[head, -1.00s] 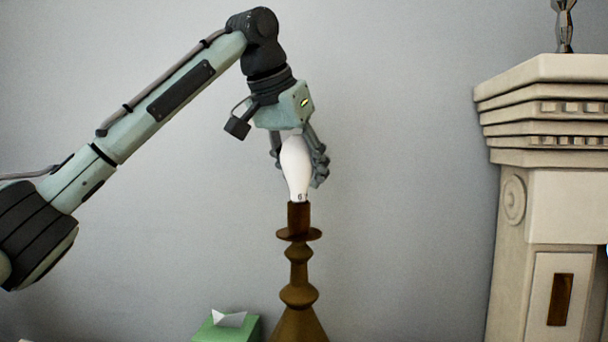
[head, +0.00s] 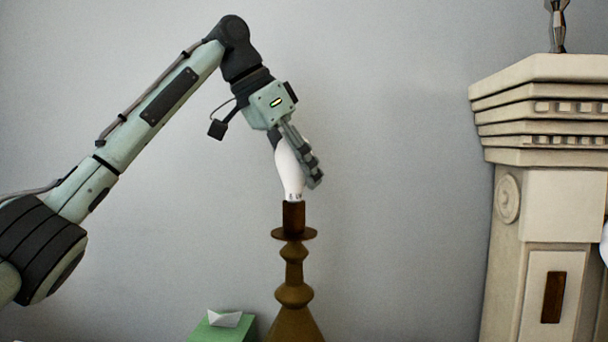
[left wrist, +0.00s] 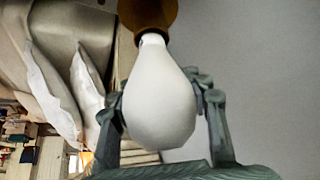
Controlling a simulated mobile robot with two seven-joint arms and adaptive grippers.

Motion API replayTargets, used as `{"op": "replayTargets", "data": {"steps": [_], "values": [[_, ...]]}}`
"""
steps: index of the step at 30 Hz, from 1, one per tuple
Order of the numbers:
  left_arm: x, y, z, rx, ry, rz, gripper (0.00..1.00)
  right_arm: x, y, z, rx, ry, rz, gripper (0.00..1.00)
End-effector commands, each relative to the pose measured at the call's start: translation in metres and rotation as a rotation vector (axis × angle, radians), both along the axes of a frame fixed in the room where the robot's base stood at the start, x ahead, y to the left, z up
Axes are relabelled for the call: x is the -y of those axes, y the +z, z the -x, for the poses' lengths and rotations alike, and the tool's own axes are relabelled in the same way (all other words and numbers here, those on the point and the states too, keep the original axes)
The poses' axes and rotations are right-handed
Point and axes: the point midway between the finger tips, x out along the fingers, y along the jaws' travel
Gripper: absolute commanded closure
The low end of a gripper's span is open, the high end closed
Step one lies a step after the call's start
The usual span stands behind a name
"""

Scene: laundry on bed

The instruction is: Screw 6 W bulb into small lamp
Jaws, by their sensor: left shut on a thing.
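The white bulb (head: 289,170) stands nearly upright at the top of the brown lamp (head: 293,267), its lower end at the dark socket (head: 293,217). Whether its thread is inside the socket is hard to tell. My left gripper (head: 297,165) comes from above and is shut on the bulb, with fingers on both sides of it. In the left wrist view the bulb (left wrist: 158,95) lies between the fingers, its narrow end meeting the brown lamp part (left wrist: 148,14). My right gripper is not in view.
A green tissue box (head: 222,330) stands left of the lamp's base. A pale carved mantelpiece (head: 545,85) is at the right, with a metallic ornament (head: 557,25) on top. The grey wall behind is bare, with free room around the lamp.

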Motion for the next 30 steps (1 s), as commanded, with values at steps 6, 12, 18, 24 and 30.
{"op": "replayTargets", "data": {"steps": [6,12,18,24,30], "values": [[0.0005,-0.0004,0.0017,-0.001,-0.090,-0.002,0.86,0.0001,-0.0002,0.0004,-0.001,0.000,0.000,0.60],[0.0005,-0.0004,0.0019,-0.002,-0.102,-0.001,0.86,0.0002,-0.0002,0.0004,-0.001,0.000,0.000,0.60],[0.0020,0.0000,0.0062,-0.004,-0.313,0.000,0.86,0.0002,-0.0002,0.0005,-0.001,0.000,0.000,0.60],[0.0017,-0.0003,0.0079,-0.001,-0.390,-0.001,0.86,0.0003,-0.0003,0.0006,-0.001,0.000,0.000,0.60],[0.0017,-0.0003,0.0078,-0.002,-0.396,-0.002,0.86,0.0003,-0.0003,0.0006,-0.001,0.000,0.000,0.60]]}}
